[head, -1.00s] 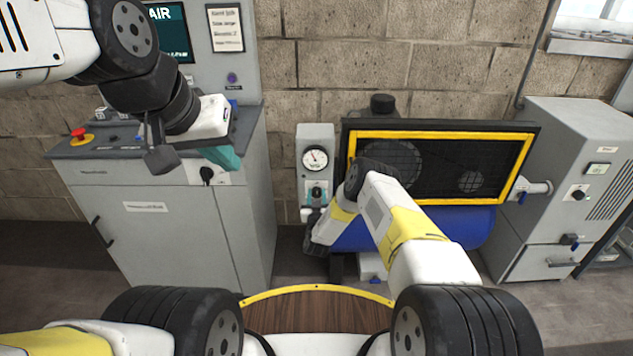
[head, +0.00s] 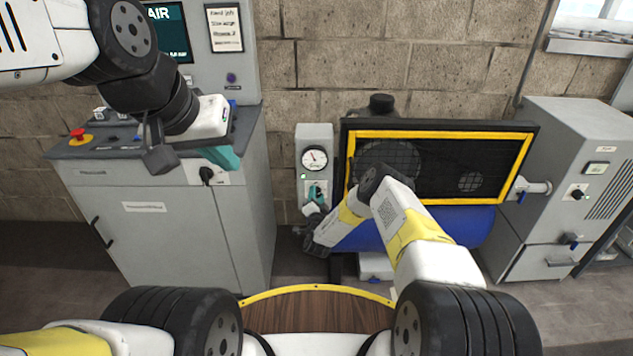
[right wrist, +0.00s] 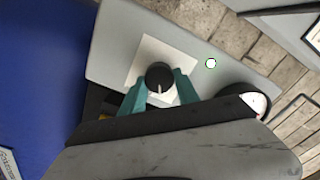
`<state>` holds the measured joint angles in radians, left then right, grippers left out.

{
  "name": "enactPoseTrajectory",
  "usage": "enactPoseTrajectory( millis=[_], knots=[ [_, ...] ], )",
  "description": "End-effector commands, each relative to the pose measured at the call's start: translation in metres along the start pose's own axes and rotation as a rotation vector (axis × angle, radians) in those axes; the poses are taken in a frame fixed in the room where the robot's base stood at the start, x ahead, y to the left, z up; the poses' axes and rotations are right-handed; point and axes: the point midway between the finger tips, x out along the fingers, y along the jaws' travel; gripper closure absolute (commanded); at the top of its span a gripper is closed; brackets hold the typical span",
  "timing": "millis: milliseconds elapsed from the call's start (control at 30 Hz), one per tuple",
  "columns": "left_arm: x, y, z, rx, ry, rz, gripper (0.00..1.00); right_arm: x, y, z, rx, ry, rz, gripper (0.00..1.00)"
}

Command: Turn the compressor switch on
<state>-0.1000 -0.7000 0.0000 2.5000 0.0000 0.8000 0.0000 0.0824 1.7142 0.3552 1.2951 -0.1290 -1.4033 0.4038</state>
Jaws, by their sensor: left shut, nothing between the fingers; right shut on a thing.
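The compressor switch is a round black knob (right wrist: 159,77) with a white pointer line, on a pale square plate (right wrist: 150,52) on the grey control box (head: 315,140). My right gripper (head: 317,190) is at the knob, with its teal fingers (right wrist: 160,92) closed on opposite sides of it in the right wrist view. My left gripper (head: 222,157) is shut and empty, in front of the left cabinet.
A gauge (head: 314,159) sits above the switch. The compressor has a yellow-framed black grille (head: 450,165) and a blue tank (head: 465,226). A grey cabinet (head: 150,225) with a red button (head: 78,134) stands left; another grey unit (head: 550,170) stands right.

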Motion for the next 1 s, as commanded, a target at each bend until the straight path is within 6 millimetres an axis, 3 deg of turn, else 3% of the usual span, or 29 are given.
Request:
enactPoseTrajectory(
  millis=[500, 1000],
  knots=[
    [0.0000, 0.0000, 0.0000, 0.000, 0.000, 0.000, 1.00, -0.0014, 0.0031, 0.0017, 0.389, -0.002, 0.004, 1.00],
    [0.0000, 0.0000, 0.0000, 0.000, 0.000, 0.000, 1.00, -0.0017, 0.0036, 0.0024, 0.495, -0.003, 0.004, 1.00]
  ],
)
